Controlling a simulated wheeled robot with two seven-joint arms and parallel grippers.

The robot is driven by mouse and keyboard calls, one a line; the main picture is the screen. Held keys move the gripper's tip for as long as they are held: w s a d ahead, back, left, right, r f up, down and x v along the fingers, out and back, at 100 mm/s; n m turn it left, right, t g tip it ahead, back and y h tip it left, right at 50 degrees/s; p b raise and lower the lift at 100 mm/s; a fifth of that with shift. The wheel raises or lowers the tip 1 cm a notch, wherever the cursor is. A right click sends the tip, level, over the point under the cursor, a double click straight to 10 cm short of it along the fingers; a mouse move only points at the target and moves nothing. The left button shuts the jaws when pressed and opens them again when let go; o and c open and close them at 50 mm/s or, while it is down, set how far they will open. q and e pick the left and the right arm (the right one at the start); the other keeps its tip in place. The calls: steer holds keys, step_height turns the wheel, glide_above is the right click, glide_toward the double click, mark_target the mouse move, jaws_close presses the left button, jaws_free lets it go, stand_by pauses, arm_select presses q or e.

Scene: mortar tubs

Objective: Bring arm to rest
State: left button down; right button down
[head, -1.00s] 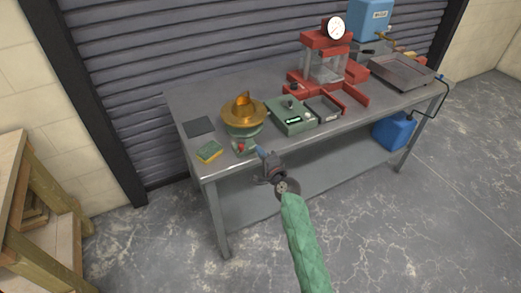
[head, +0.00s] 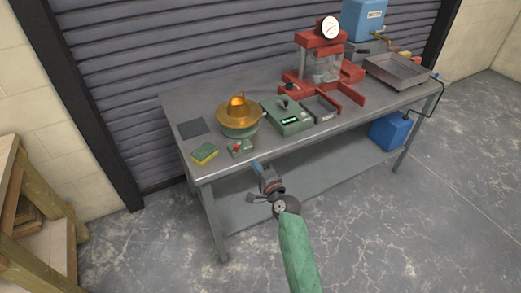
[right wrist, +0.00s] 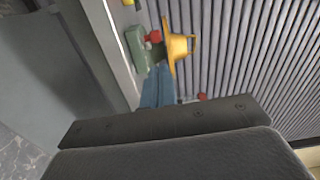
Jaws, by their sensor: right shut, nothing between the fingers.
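My right gripper (head: 257,166) hangs in front of the workbench's front edge, with its blue fingers shut and empty. The green sleeved arm comes up from the bottom of the head view. In the right wrist view the blue fingers (right wrist: 158,88) are together, with nothing between them. My left gripper is not in view.
A wooden stand (head: 35,200) is at left. Floor in front is clear.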

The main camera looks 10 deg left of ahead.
steer(key=s+d+f+n+g+h, duration=0.2)
steer(key=s+d+f+n+g, duration=0.15)
steer(key=f, duration=0.75)
steer(key=s+d+f+n+g+h, duration=0.2)
steer(key=d+f+n, duration=0.2)
steer(key=f, duration=0.7)
steer(key=s+d+f+n+g+h, duration=0.2)
steer(key=s+d+f+n, duration=0.15)
steer(key=f, duration=0.75)
steer(key=s+d+f+n+g+h, duration=0.1)
steer(key=s+d+f+g+h, duration=0.2)
steer(key=s+d+f, duration=1.25)
steer(key=s+f, duration=0.2)
steer(key=s, duration=0.3)
steer(key=s+d+f+g, duration=0.1)
steer(key=s+d+f, duration=0.1)
steer(key=s, duration=0.5)
steer(key=s+d+f+g+h, duration=0.1)
steer(key=s+f, duration=0.3)
steer(key=s, duration=0.3)
steer(key=shift+d, duration=0.35)
steer(key=shift+s+g, duration=0.1)
steer(key=shift+g, duration=0.15)
